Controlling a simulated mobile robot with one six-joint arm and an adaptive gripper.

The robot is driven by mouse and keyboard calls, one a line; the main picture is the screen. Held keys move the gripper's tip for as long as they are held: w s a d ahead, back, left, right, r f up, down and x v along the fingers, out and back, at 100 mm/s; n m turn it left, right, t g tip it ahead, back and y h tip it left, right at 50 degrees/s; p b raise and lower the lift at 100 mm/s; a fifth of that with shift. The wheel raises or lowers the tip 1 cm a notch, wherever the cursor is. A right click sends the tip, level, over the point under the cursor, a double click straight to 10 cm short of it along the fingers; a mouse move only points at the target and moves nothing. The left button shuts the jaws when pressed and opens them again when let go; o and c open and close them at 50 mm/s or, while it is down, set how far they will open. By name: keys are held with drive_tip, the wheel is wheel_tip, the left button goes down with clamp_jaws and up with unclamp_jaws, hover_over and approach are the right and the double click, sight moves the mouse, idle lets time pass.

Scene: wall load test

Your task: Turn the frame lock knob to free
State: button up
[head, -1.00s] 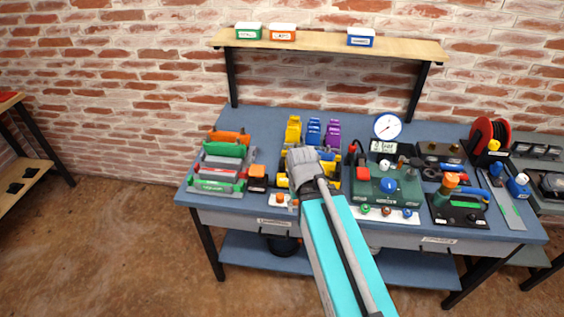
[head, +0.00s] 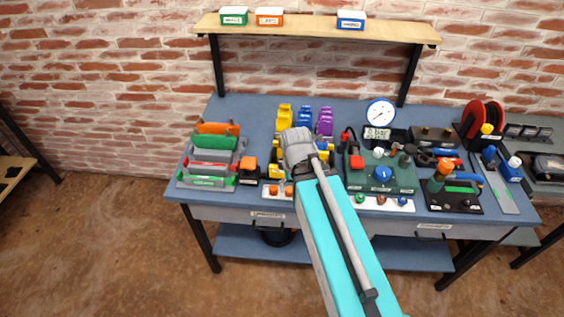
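No knob in view is readably marked as the frame lock knob. A large blue knob (head: 383,173) sits on top of a green box (head: 359,182) on the blue workbench (head: 345,105). An orange knob (head: 248,163) sits on a small dark block left of my arm. Another orange knob (head: 441,166) tops a green cylinder on a black base at the right. My arm reaches over the middle of the bench, and its grey wrist covers part of the yellow and black parts there. My gripper is hidden behind the wrist, so its fingers do not show.
A rack of coloured tools (head: 209,160) stands at the bench's left end. Yellow, blue and purple clamps (head: 305,117) stand behind the wrist. A dial gauge (head: 381,112) and a red reel (head: 482,119) stand to the right.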

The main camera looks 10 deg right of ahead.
drive_tip(key=w+r+m+p, duration=0.4)
drive_tip(key=w+m, duration=0.2)
drive_tip(key=w, duration=0.1)
drive_tip(key=w+r+m+p, duration=0.4)
drive_tip(key=w+m, duration=0.2)
drive_tip(key=w, duration=0.2)
drive_tip(key=shift+w+d+r, duration=0.15)
drive_tip(key=shift+d+r, duration=0.05)
drive_tip(key=shift+r, duration=0.2)
drive_tip(key=shift+f, duration=0.2)
wheel_tip(320, 180, down, 14)
drive_tip(key=b, duration=1.3)
drive_tip(key=shift+r, duration=0.25)
drive_tip(key=shift+c, duration=0.2)
drive_tip(key=c, duration=1.1)
